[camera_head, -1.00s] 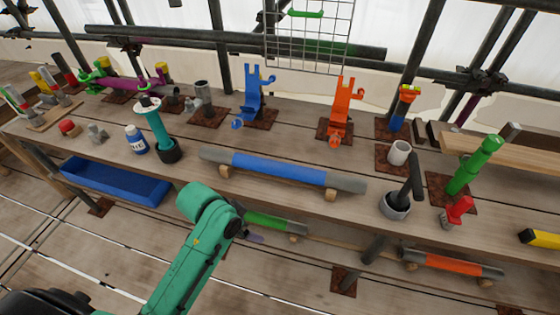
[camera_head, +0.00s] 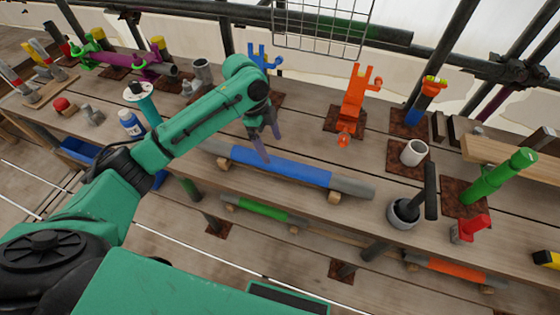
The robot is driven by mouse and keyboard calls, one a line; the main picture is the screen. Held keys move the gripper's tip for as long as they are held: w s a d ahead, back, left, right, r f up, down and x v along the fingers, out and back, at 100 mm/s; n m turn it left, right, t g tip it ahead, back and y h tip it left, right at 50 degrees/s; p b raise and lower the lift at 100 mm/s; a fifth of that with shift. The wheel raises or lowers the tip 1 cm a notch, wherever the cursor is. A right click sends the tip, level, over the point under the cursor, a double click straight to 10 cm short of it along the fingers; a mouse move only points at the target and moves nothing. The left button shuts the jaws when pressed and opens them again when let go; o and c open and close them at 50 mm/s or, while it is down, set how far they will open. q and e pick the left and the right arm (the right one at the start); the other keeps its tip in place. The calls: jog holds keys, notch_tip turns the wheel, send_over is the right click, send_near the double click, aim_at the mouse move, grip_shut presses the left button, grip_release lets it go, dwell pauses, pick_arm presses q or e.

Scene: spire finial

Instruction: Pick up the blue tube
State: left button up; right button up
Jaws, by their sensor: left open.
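The blue tube (camera_head: 290,169) has grey ends and lies on small wooden supports along the front of the wooden bench. My left gripper (camera_head: 268,148) is open, its two dark fingers pointing down over the left half of the blue tube. One fingertip overlaps the tube's blue part in the picture; I cannot tell whether it touches. Part of the tube's left grey end is hidden near my arm. My right gripper is not in view.
An orange bracket (camera_head: 354,104), a white cup (camera_head: 413,153), a grey pot with a dark handle (camera_head: 404,213) and a green post (camera_head: 498,178) stand to the right. A green tube (camera_head: 262,209) and an orange tube (camera_head: 455,268) lie lower down. A blue bracket stands behind my gripper.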

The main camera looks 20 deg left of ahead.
aim_at(279, 160)
pick_arm(q)
jog(key=x, duration=0.3)
jog(key=shift+w, duration=0.3)
jog(key=p+x, duration=0.2)
jog(key=x, duration=0.2)
jog(key=shift+f, duration=0.2)
jog(key=shift+s+d+f, duration=0.15)
jog(key=shift+d+f, duration=0.05)
jog(key=shift+f, duration=0.25)
grip_shut()
jog(key=shift+w+r, duration=0.1)
jog(key=shift+w, duration=0.1)
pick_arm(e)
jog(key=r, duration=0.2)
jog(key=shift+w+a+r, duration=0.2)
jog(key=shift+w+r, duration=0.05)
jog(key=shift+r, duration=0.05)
